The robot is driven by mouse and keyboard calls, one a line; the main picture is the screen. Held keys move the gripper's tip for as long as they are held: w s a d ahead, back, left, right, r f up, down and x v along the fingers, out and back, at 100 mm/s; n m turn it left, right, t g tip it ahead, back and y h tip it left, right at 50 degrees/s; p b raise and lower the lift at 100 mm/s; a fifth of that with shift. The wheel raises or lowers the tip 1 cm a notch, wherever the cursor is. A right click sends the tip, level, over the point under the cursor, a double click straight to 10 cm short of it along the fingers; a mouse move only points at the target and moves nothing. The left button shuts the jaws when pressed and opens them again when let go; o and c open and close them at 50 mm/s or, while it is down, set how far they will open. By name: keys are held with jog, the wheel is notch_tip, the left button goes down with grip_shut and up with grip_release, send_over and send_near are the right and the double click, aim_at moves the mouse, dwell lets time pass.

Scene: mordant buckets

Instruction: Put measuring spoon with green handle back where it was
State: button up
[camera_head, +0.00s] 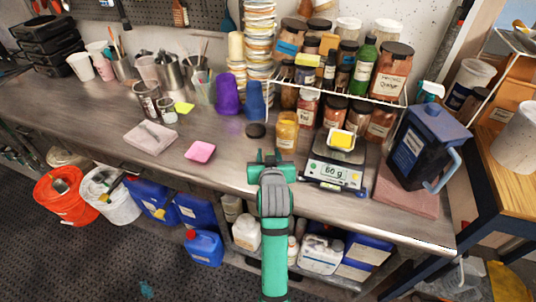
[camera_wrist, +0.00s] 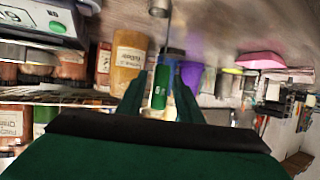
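My gripper (camera_head: 268,160) is over the front part of the steel bench, left of the scale. In the wrist view, my gripper (camera_wrist: 161,88) has its two fingers on either side of the green handle of the measuring spoon (camera_wrist: 160,90) and looks shut on it. A thin metal shaft runs from the handle to a small metal bowl (camera_wrist: 158,9) at the top edge of that view. In the head view I cannot make out the spoon; my gripper and arm seem to hide it.
The scale (camera_head: 337,165) reads 60 g and bears a small dish with yellow contents. A yellow jar (camera_head: 286,132), a black lid (camera_head: 256,130) and a wire rack (camera_head: 340,93) of jars stand behind. A pink sponge (camera_head: 200,151) lies left; bench around it is clear.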

jog(key=a+v, duration=0.1)
jog(key=v, duration=1.1)
jog(key=s+f+m, duration=0.1)
jog(key=s+f, duration=1.3)
jog(key=f, duration=0.2)
jog(key=s+d+t+h, duration=0.1)
jog(key=s, duration=2.3)
jog(key=shift+d+f+t, duration=0.2)
jog(key=shift+t, duration=0.2)
jog(key=shift+s, duration=0.1)
